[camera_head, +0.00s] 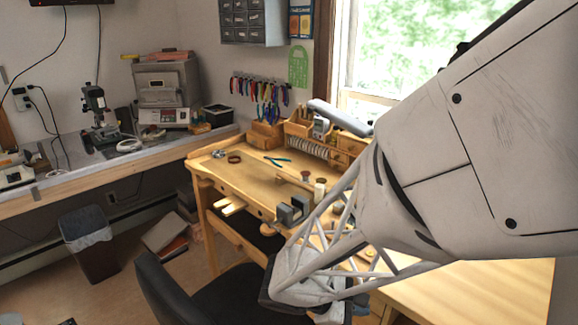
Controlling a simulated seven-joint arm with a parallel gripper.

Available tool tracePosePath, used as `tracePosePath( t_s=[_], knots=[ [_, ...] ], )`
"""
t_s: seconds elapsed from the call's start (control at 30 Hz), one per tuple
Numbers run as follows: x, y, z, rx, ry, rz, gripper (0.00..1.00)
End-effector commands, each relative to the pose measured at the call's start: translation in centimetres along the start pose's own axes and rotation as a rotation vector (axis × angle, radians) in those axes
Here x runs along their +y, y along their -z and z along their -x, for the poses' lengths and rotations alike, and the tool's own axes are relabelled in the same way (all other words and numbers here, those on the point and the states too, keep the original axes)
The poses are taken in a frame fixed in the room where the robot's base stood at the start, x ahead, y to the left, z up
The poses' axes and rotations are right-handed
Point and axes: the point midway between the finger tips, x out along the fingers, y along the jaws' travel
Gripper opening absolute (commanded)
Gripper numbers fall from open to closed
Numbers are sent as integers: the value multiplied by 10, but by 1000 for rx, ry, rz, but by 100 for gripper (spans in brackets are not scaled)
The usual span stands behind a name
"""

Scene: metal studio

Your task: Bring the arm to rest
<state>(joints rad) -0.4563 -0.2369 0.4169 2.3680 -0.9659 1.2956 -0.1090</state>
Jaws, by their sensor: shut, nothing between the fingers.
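My arm comes in from the upper right and fills most of the right side of the head view. My gripper (308,284) is at its lower left end, with pale lattice fingers and dark-edged tips. The fingers come together at the tips and I see nothing held between them. The gripper is in the picture in front of the near edge of the wooden workbench (236,178) and above the black chair. I cannot tell its exact height or distance from the bench.
A black chair (165,290) stands at the bottom centre. The bench holds blue-handled pliers (277,161), a dark block-like tool (292,210) and spools. A side counter (60,188) with a microscope (98,115) runs left. A bin (90,250) stands below it.

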Motion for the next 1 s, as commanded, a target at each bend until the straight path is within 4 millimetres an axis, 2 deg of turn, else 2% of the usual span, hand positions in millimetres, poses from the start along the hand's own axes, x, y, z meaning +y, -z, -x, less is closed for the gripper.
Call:
tracePosePath(
  t_s=[0.1, 0.47, 1.0],
  knots=[
    [-4, -25, -3, 66, 113, -127, 0],
    [-20, -83, 4, 282, 423, -522, 0],
    [-25, -156, 43, 626, 761, -1115, 0]
  ],
)
